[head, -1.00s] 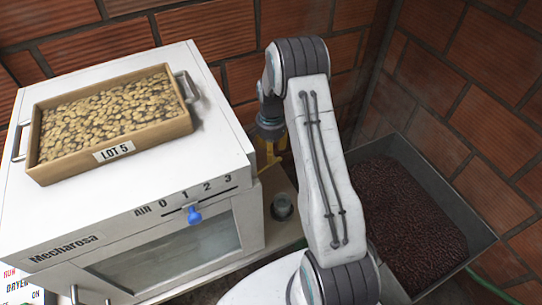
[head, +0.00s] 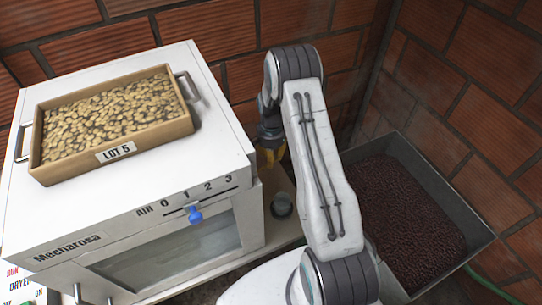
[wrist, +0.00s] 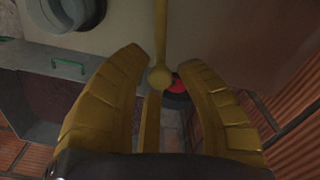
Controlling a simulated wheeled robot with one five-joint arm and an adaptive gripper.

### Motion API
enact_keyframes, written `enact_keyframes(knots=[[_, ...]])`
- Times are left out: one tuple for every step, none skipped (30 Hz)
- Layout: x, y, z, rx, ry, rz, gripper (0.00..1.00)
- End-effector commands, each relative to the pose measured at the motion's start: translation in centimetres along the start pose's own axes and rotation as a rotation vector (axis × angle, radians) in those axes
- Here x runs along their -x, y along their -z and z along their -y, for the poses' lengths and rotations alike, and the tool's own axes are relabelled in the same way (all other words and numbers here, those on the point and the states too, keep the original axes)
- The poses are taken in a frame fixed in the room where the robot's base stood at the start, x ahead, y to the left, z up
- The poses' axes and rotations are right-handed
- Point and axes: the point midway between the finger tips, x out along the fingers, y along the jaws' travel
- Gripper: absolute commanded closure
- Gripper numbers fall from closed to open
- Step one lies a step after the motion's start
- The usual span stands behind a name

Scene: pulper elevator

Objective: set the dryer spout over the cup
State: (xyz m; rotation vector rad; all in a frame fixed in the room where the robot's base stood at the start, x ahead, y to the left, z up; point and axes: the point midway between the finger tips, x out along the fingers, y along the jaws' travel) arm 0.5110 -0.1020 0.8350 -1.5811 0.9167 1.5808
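The white dryer (head: 150,235), marked "Mecharosa", stands at the left in the head view. A small grey cup (head: 282,206) sits on the ledge at its right side. A round, dark-mouthed vessel (wrist: 68,10), perhaps the cup, shows at the top left of the wrist view. A thin brass rod with a round knob (wrist: 160,78) reaches down between my fingers; it may belong to the spout, but I cannot tell. My gripper (wrist: 163,58) is open, its yellow fingers apart on either side of the knob.
A wooden tray (head: 120,153) of beans, labelled "LOT 5", lies on the dryer. A blue slider knob (head: 194,214) is on the AIR scale. A metal bin (head: 440,170) of dark cherries stands at the right. Brick walls (head: 470,60) close off the back and right.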

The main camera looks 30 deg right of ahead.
Motion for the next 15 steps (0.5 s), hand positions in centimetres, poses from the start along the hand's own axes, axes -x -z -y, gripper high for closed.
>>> enact_keyframes(knots=[[0.02,0.0,0.0,0.0,0.0,0.0,0.72],[0.02,0.0,0.0,0.0,0.0,0.0,0.75],[0.02,0.0,0.0,0.0,0.0,0.0,0.79],[0.02,0.0,0.0,0.0,0.0,0.0,0.81],[0.02,0.0,0.0,0.0,0.0,0.0,0.84],[0.02,0.0,0.0,0.0,0.0,0.0,0.88],[0.02,0.0,0.0,0.0,0.0,0.0,0.9],[0.02,0.0,0.0,0.0,0.0,0.0,0.93],[0.02,0.0,0.0,0.0,0.0,0.0,0.97],[0.02,0.0,0.0,0.0,0.0,0.0,0.99],[0.02,0.0,0.0,0.0,0.0,0.0,1.0],[0.02,-0.01,0.0,0.0,0.0,0.0,1.0],[0.01,-0.01,0.0,0.0,0.0,0.0,1.0],[0.01,-0.01,0.0,0.0,0.0,0.0,1.0],[0.0,-0.01,-0.01,0.0,0.0,0.0,1.0]])
